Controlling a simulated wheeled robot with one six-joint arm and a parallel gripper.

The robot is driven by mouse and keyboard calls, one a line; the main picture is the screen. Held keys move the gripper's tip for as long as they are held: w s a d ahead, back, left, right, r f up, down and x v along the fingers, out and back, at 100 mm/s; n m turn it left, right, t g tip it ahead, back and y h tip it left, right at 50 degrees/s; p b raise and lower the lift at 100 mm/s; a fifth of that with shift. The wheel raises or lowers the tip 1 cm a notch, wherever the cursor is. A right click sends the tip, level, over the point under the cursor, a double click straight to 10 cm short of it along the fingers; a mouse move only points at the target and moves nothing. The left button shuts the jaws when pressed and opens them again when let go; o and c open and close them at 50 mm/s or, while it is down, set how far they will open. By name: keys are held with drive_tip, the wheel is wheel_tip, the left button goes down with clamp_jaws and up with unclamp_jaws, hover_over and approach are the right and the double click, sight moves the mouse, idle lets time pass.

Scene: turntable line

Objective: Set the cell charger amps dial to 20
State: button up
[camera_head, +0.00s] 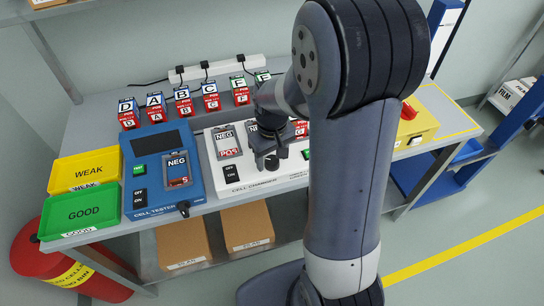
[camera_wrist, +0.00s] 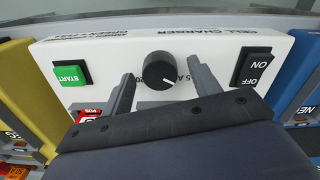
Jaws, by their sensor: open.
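The cell charger is a white box (camera_head: 232,176) on the bench in the head view; its front panel (camera_wrist: 215,42) shows upside down in the wrist view. The black round amps dial (camera_wrist: 160,70) has a white pointer line towards its lower right in that view. Partly covered numbers stand beside it, a 20 at its left and a 5 A at its right. My gripper (camera_wrist: 162,76) is open, with one finger on each side of the dial and gaps between; contact is not visible. In the head view my gripper (camera_head: 268,160) is over the charger's front, and I cannot make out the dial.
The charger has a green START button (camera_wrist: 72,74) and a black ON/OFF switch (camera_wrist: 257,70) on either side. A blue cell tester (camera_head: 150,195) stands left of it, then green GOOD (camera_head: 82,225) and yellow WEAK trays. A yellow box (camera_head: 425,122) is at right.

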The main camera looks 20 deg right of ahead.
drive_tip(key=shift+f, duration=0.15)
drive_tip(key=shift+c, duration=0.5)
drive_tip(key=c, duration=0.9)
